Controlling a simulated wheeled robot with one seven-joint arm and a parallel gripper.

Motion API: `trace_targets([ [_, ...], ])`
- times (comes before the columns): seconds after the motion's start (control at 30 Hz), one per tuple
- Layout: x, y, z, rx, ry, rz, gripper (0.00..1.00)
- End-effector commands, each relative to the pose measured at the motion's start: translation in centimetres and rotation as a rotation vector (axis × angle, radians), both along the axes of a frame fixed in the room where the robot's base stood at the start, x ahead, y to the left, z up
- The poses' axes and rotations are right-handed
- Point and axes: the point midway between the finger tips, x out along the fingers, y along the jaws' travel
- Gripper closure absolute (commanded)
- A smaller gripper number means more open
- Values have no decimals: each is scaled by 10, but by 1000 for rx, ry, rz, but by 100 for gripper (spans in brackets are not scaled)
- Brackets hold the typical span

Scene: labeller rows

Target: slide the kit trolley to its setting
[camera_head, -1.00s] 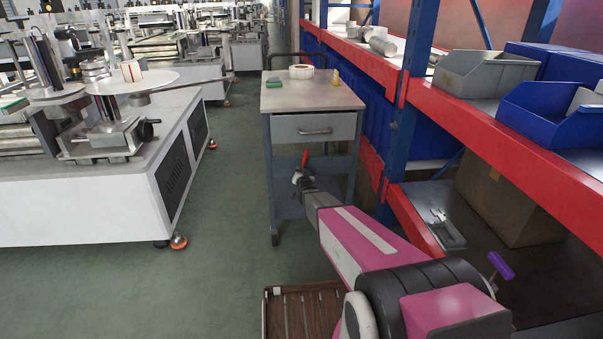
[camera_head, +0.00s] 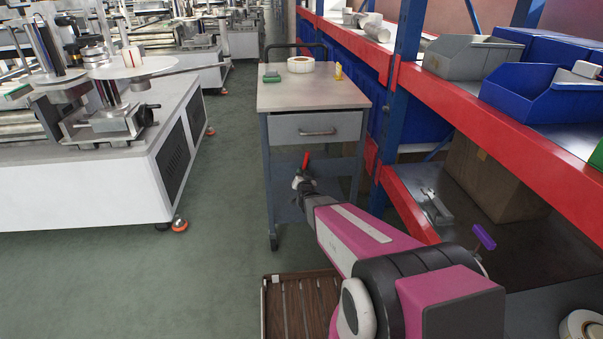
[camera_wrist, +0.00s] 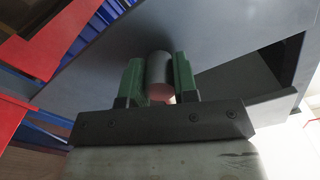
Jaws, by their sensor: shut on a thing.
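The kit trolley (camera_head: 317,127) is a grey cart with a beige top, a drawer with a bar handle, open legs and a lower panel. It stands upright on the floor ahead of me. My gripper (camera_head: 303,180) is at its near side, below the drawer, and small in the head view. In the wrist view the green fingers of my gripper (camera_wrist: 159,80) are shut around a dark round handle (camera_wrist: 159,70) in front of a grey panel. A small red piece (camera_head: 306,160) shows just above the gripper. The rear casters are mostly hidden.
A white tape roll (camera_head: 301,64), a green block (camera_head: 271,75) and a yellow bottle (camera_head: 338,71) sit on the trolley top. A red-beamed rack (camera_head: 480,135) runs close along the right. A white labeller (camera_head: 95,185) stands left, with clear green floor between.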

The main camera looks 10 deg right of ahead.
Motion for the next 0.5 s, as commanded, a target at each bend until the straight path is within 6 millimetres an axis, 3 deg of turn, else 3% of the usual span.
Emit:
trace_targets([
  [0.33, 1, 0, 0, 1, -2, -1, 100],
  [0.37, 1, 0, 0, 1, -2, -1, 63],
  [0.4, 1, 0, 0, 1, -2, -1, 50],
  [0.5, 1, 0, 0, 0, -2, -1, 47],
])
